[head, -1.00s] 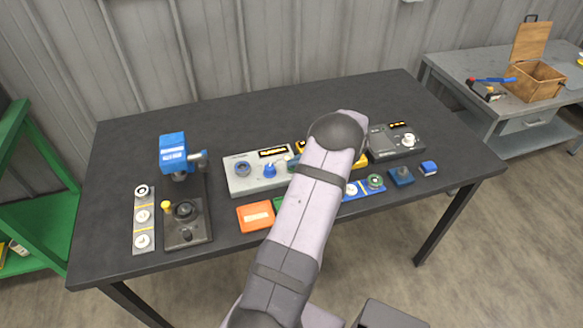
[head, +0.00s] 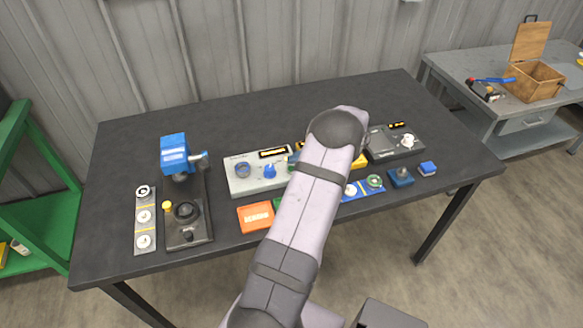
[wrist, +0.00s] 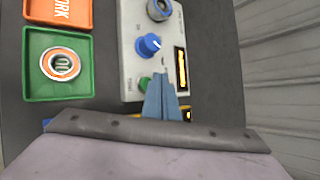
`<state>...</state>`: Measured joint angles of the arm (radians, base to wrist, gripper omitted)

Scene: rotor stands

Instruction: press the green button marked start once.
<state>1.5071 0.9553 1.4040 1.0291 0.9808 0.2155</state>
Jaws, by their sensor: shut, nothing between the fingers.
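The grey control box (head: 240,182) sits mid-table in the head view, its right part hidden behind my arm. In the wrist view the box (wrist: 133,55) carries a green button (wrist: 144,84), partly covered by my fingers; I cannot read a label on it. My gripper (wrist: 161,80) is shut and empty. Its blue-grey fingertips are over the box, just right of the green button in the wrist view. Whether they touch anything is unclear. In the head view the gripper is hidden behind my arm.
Beside the green button are a blue knob (wrist: 149,45) and a lit display (wrist: 181,69). A green tray (wrist: 36,85) and an orange tray (wrist: 50,18) lie nearby. A blue clamp-like device (head: 174,155) stands left; a dark panel (head: 400,146) sits right. The table's back is clear.

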